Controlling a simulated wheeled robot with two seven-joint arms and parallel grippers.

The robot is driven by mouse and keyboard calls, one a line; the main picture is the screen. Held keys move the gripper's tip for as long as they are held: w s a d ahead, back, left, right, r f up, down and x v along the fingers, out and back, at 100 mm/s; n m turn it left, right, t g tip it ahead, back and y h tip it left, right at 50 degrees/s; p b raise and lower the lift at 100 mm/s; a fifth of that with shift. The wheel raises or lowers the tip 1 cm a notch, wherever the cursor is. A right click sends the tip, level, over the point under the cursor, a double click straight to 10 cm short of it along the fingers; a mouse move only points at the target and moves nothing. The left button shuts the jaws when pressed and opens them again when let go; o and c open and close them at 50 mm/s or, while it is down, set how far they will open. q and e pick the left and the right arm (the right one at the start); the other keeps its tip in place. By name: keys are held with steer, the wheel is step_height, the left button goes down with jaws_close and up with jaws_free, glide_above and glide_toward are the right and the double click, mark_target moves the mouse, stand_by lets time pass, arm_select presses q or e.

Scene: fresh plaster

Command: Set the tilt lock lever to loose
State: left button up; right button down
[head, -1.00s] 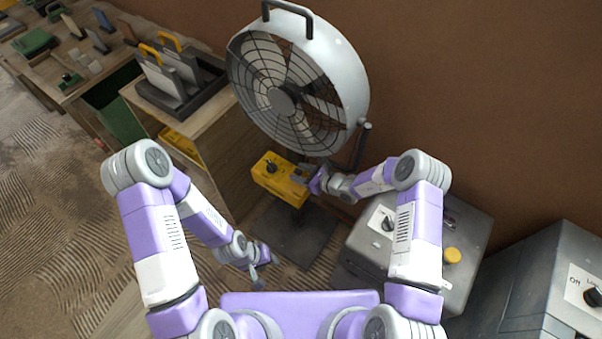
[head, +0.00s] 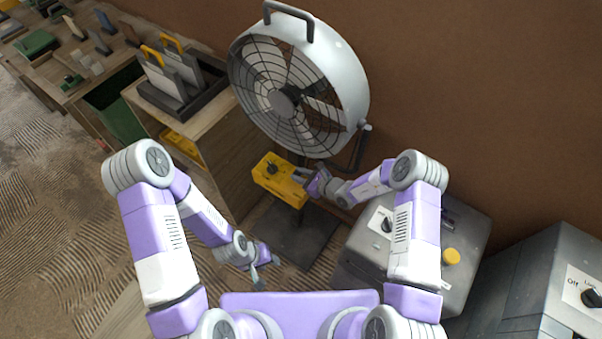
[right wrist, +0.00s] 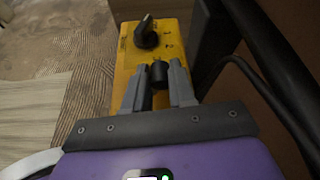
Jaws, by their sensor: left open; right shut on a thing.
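The floor fan (head: 296,70) has a yellow control box (head: 280,180) on its stand. In the right wrist view the box (right wrist: 124,75) carries a black pointer knob (right wrist: 146,36) beside the marks 1 and 2. Nearer is a short black lever (right wrist: 158,75) between the fingers of my right gripper (right wrist: 160,82), which is shut on it. I cannot read a label for it. In the head view my right gripper (head: 307,181) is at the box's right end and hides the lever. My left gripper (head: 266,261) is open and empty, low over the floor, away from the fan.
A grey cabinet (head: 375,265) with a knob and a yellow button stands below my right arm. Another grey cabinet (head: 545,275) with an Off-marked switch is at lower right. A wooden bench (head: 215,125) with trowels is left of the fan. The fan's dark frame is close to my right gripper.

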mark_target(294, 190)
steer(key=shift+s+a+r+n+t+h+p, duration=0.1)
steer(key=shift+s+a+n+t+h+p, duration=0.2)
steer(key=shift+s+n+t+p, duration=0.45)
steer(key=shift+a+n+h, duration=0.25)
steer(key=shift+n+h, duration=0.05)
steer(key=shift+n, duration=0.45)
steer(key=shift+s+a+f+n+t+p, duration=0.25)
steer(key=shift+s+n+t+p, duration=0.2)
steer(key=shift+n+t, duration=0.3)
steer(key=shift+s+a+f+n+t, duration=0.1)
steer(key=shift+s+a+n+t, duration=0.15)
steer(key=shift+n, duration=0.5)
steer(key=shift+h, duration=0.3)
steer(key=c, duration=1)
jaws_free()
steer(key=shift+o, duration=0.3)
steer(key=shift+s, duration=0.1)
steer(key=shift+s+a+f, duration=0.15)
